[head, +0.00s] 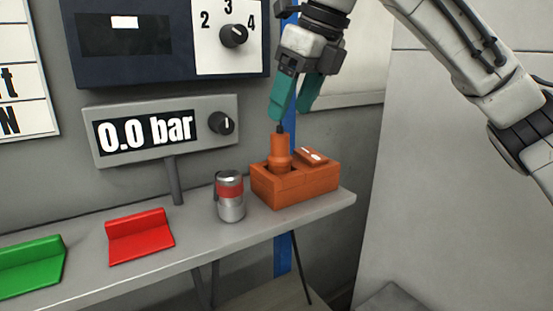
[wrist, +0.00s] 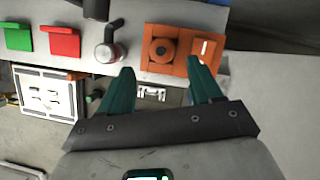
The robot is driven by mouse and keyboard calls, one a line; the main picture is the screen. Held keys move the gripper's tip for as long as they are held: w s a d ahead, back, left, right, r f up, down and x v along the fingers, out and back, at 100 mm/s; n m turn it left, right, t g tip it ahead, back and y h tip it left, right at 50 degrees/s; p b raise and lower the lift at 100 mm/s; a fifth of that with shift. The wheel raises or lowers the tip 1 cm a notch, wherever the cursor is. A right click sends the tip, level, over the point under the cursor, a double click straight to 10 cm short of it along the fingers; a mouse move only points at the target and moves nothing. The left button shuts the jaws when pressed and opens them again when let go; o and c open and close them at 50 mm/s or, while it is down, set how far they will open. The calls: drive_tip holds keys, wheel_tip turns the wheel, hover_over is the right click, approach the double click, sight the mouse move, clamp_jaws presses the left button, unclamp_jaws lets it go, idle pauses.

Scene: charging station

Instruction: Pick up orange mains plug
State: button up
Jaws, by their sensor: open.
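The orange mains plug (head: 279,152) stands upright in an opening of the orange socket box (head: 300,188), with a dark cable end at its top. In the wrist view the plug (wrist: 160,51) is seen from above as a round shape on the box (wrist: 150,70). My gripper (head: 291,112) has teal fingers and is open. It is above the plug, with its fingertips close to the plug's top in the head view. In the wrist view the gripper's fingertips (wrist: 161,73) are apart and nothing is between them but the shelf edge and what lies beyond.
The socket box stands at the right end of a grey shelf (head: 190,243). A silver and red cylinder (head: 230,196) stands just left of it. A red bracket (head: 140,236) and a green bracket (head: 32,266) lie further left. A pressure display (head: 165,130) is behind.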

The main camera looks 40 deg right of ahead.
sight(280, 133)
drive_tip(key=x, duration=0.8)
drive_tip(key=shift+d+f, duration=0.1)
drive_tip(key=shift+c, duration=0.4)
drive_tip(key=c, duration=0.9)
drive_tip(key=shift+c, duration=0.2)
drive_tip(key=shift+r, duration=0.7)
drive_tip(key=s+r, duration=0.4)
drive_tip(key=s+a+r, duration=0.1)
drive_tip(key=s+r, duration=0.2)
drive_tip(key=s, duration=0.2)
drive_tip(key=s+a+r, duration=0.1)
drive_tip(key=s+r, duration=0.3)
drive_tip(key=s, duration=0.1)
drive_tip(key=shift+r, duration=0.35)
